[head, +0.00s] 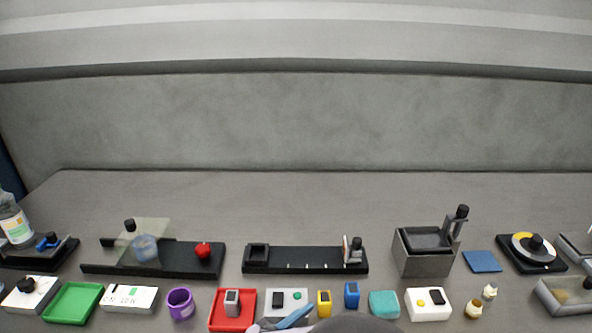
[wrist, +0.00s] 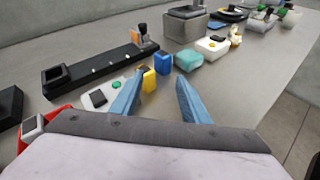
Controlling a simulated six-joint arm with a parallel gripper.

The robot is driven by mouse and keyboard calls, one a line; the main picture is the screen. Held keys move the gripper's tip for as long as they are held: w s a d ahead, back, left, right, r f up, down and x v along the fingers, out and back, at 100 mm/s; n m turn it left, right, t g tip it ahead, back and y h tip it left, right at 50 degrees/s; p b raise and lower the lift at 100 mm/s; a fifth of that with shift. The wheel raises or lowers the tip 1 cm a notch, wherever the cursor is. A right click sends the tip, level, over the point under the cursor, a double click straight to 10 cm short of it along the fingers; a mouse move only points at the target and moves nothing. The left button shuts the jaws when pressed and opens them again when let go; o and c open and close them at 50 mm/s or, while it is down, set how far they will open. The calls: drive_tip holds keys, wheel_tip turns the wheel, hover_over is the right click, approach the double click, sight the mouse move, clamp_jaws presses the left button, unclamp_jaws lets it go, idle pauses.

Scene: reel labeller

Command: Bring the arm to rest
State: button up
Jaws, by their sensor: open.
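My gripper (wrist: 158,102) shows in the wrist view with its two blue fingers apart and nothing between them. It also shows in the head view at the bottom edge, where only part of one blue finger (head: 296,317) and a dark rounded part are visible. In the wrist view the fingers point over the grey table, with the left finger overlapping the white panel with a green button (wrist: 103,94) and close to the yellow block (wrist: 148,81). I cannot tell the height above the table.
A blue block (head: 352,295), a teal block (head: 384,304) and a white box with a yellow button (head: 428,304) stand to the right. A red tray (head: 217,325) is left. A black rail (head: 300,261) and a grey bin (head: 409,264) lie behind. The back of the table is clear.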

drive_tip(key=s+d+r+m+g+y+p, duration=0.1)
drive_tip(key=s+d+r+m+g+p, duration=0.2)
drive_tip(key=s+d+m+g+p, duration=0.3)
drive_tip(key=s+d+r+m+g+p, duration=0.3)
drive_tip(key=d+r+m+g+p, duration=0.15)
drive_tip(key=d+m+p, duration=0.2)
wheel_tip(320, 180, up, 9)
drive_tip(key=s+a+m+y+p, duration=0.1)
drive_tip(key=m+y+p, duration=0.6)
drive_tip(key=m+p, duration=0.3)
drive_tip(key=m, duration=0.4)
drive_tip(key=shift+g, duration=0.35)
